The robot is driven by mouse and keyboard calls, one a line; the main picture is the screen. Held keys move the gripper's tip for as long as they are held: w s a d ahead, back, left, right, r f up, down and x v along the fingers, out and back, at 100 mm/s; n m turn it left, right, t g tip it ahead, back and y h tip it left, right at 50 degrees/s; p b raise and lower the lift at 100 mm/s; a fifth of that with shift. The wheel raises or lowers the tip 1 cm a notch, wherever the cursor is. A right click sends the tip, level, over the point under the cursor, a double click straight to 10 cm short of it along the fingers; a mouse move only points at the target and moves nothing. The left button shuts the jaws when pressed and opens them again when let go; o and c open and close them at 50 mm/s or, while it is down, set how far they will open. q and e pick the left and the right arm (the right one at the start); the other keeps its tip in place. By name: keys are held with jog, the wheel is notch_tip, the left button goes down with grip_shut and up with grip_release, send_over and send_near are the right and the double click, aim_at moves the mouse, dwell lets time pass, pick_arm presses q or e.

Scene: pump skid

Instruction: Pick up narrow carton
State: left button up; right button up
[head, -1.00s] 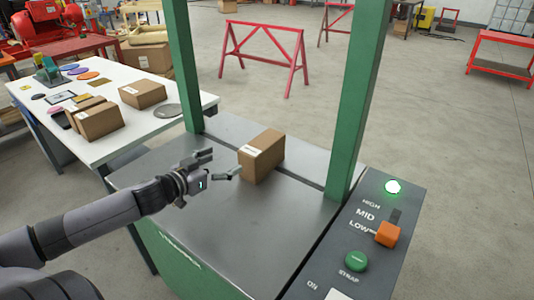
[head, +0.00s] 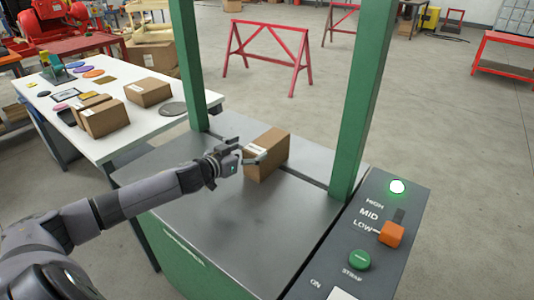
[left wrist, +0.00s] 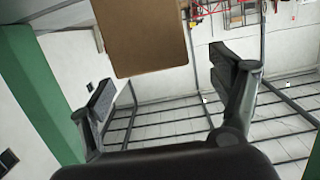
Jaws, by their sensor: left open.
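A narrow brown carton (head: 268,158) with a white label on its top stands upright on the grey top of the green-framed strapping machine (head: 240,215). My left gripper (head: 245,154) is open, right beside the carton's near left end, with its fingers pointing at it. In the left wrist view the carton (left wrist: 145,35) appears as a plain brown face at the top, ahead of and between the two spread fingers (left wrist: 160,80). I cannot tell whether a finger touches it. My right gripper is not in view.
Green uprights (head: 364,100) rise behind the carton on both sides. A control panel (head: 375,235) with an orange lever and green button lies at the right. A white table (head: 125,140) at the left holds several cartons and discs. The machine top in front is clear.

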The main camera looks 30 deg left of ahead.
aim_at(262, 143)
pick_arm(q)
jog(key=shift+x, duration=0.8)
jog(key=shift+w+d+r+p, duration=0.1)
jog(key=shift+w+d+p, duration=0.05)
jog(key=shift+w+p, duration=0.25)
jog(key=shift+p+x, duration=0.55)
jog(key=shift+x, duration=1.7)
jog(key=shift+d, duration=0.15)
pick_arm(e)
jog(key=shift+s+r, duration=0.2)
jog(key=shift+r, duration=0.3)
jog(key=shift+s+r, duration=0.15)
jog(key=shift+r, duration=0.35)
pick_arm(q)
jog(key=shift+s, duration=0.1)
jog(key=shift+c, duration=0.5)
grip_shut()
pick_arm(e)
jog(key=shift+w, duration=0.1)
